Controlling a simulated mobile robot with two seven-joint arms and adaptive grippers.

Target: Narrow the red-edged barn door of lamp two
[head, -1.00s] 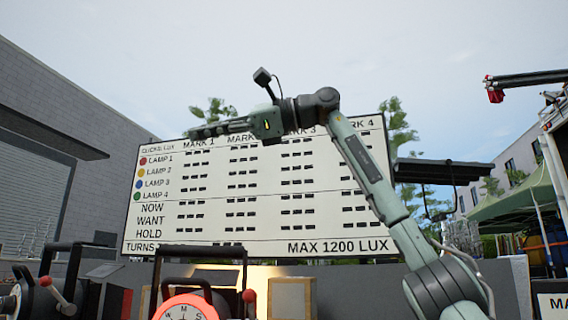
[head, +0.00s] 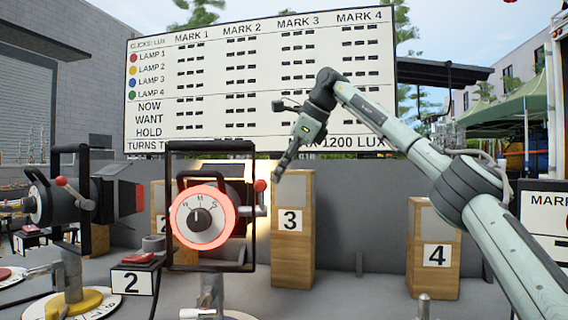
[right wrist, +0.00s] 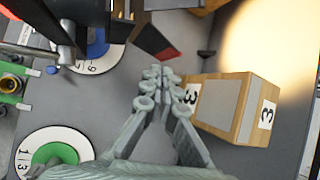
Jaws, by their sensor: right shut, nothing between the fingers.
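A black lamp (head: 42,203) on a yellow base (head: 85,302) stands at the left of the head view. A dark, red-edged flap (head: 128,203) sticks out at its front. A second lamp with a glowing red-ringed dial (head: 203,216) stands in the centre. My right gripper (head: 278,177) is shut and empty, pointing down beyond and right of the dial lamp. In the right wrist view, its closed fingertips (right wrist: 154,76) are apart from a dark flap with a red edge (right wrist: 157,43). I cannot tell which lamp that flap belongs to. My left gripper is out of view.
A wooden block marked 3 (head: 293,258) stands near my right gripper, and one marked 4 (head: 434,264) is farther right. A stand marked 2 (head: 131,282) has a red top. A light board (head: 260,85) is behind.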

